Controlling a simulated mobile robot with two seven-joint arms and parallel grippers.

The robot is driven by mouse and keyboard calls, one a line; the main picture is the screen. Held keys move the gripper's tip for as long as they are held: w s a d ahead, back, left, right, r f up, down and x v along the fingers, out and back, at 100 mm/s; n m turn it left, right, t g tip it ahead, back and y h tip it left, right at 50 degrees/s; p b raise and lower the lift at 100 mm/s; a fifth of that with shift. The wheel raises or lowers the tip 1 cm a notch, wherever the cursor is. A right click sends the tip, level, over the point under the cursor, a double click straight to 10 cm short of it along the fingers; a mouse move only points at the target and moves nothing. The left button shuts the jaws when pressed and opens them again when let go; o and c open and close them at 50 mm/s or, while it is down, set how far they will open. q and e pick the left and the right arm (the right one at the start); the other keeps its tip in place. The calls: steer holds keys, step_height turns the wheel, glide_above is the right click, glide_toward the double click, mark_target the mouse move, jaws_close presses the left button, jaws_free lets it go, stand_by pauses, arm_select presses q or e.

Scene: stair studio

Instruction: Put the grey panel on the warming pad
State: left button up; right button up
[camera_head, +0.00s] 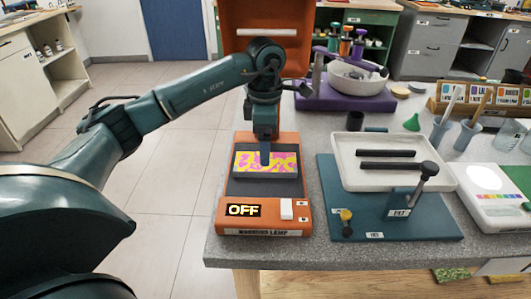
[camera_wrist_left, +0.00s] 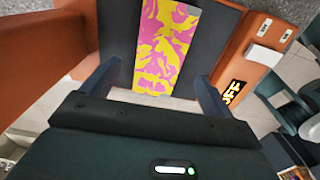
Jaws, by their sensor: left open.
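The grey panel (camera_head: 240,175), a dark grey slab with a pink and yellow patterned face, appears to lie flat on the dark top of the orange warming unit (camera_head: 265,188). The unit's display reads OFF. My left gripper (camera_head: 264,158) is low over the panel's middle. In the left wrist view my left gripper (camera_wrist_left: 155,86) is open, its fingers spread to either side of the patterned strip of the panel (camera_wrist_left: 165,45). I cannot tell whether the fingers touch it. My right gripper is not in view.
A blue-green stand with a white tray (camera_head: 440,176) and dark bars stands to the right. A purple base with a white bowl (camera_head: 350,80) stands behind it. An orange upright housing (camera_head: 240,20) rises behind my left wrist. The counter's left edge runs close beside the unit.

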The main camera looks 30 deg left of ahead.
arm_select(q)
step_height(320, 180, up, 7)
stand_by(0.3)
stand_by(0.5)
